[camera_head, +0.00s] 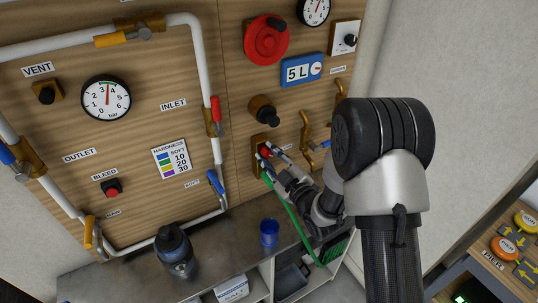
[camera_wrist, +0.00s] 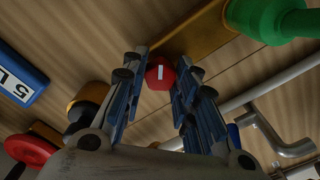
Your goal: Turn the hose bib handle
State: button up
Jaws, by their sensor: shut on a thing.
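The hose bib handle is a small red knob with a white mark (camera_wrist: 161,73), on a brass body (camera_wrist: 200,32) against the wood panel. In the head view the knob (camera_head: 264,150) is partly hidden by my fingers. A green hose (camera_head: 301,232) hangs down from the bib; its green fitting (camera_wrist: 272,17) fills the wrist view's upper right. My gripper (camera_head: 272,155) reaches in from the right and is shut on the red knob; its blue-padded fingers (camera_wrist: 160,80) stand on either side of it.
A brass-collared black knob (camera_head: 263,108) is just above the bib, with brass pipe fittings (camera_head: 307,128) to the right. A blue-handled valve (camera_head: 216,182) is to the left. Below, a blue cup (camera_head: 269,233) and a dark bottle (camera_head: 174,250) stand on the grey counter (camera_head: 130,276).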

jog(key=shift+c, duration=0.6)
jog(key=shift+f+n+b, duration=0.1)
jog(key=shift+n+b, duration=0.3)
jog(key=shift+b, duration=0.15)
jog(key=shift+n+b, duration=2.5)
jog(key=shift+b, duration=0.75)
jog(key=shift+n, duration=0.6)
jog(key=n, duration=0.3)
